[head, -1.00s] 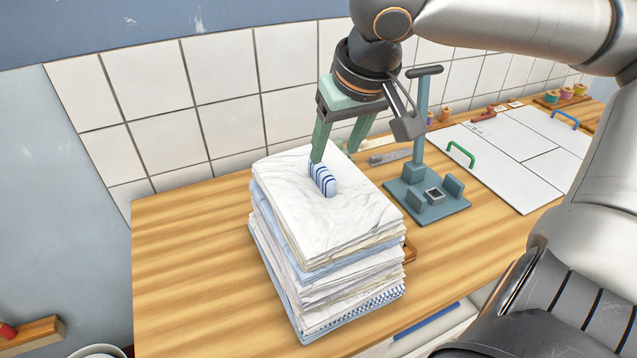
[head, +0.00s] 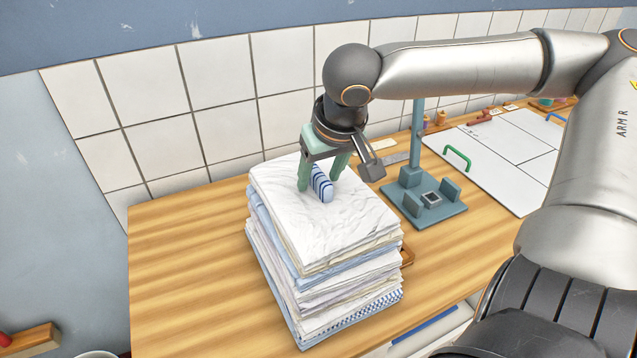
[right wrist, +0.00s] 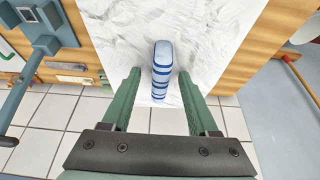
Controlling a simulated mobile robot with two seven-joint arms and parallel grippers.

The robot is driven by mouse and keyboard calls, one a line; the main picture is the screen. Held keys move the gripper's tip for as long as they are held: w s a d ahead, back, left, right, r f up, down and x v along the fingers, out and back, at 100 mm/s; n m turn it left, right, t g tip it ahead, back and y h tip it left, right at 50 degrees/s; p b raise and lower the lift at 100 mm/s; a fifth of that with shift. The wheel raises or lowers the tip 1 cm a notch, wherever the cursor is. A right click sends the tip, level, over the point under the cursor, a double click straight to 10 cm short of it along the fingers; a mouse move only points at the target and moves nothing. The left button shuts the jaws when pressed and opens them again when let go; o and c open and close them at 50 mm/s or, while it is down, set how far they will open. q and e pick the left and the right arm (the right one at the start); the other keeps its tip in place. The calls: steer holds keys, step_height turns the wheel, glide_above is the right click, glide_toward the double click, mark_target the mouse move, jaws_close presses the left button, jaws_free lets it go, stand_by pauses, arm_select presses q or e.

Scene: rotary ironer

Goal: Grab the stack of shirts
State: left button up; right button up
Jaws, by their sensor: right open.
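The stack of shirts (head: 325,265) stands on the wooden counter in the head view, with folded white, pale blue and checked layers. A small white and blue striped piece (head: 321,183) stands up from its top. My right gripper (head: 320,188) is open over the top of the stack, with its green fingers on either side of the striped piece. In the right wrist view the striped piece (right wrist: 161,70) lies between the two spread fingers (right wrist: 158,95), with a gap on each side. Whether the fingertips touch the top shirt cannot be told. My left gripper is not in view.
A blue-grey stand (head: 430,200) with a post is right of the stack. A white board (head: 510,160) with a green handle (head: 457,158) lies beyond it. A tiled wall (head: 215,100) rises behind. The counter (head: 180,270) is clear left of the stack.

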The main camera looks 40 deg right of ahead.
steer(key=shift+c, duration=0.3)
jaws_close()
stand_by(0.9)
steer(key=shift+w+r, duration=0.1)
steer(key=shift+r, duration=0.05)
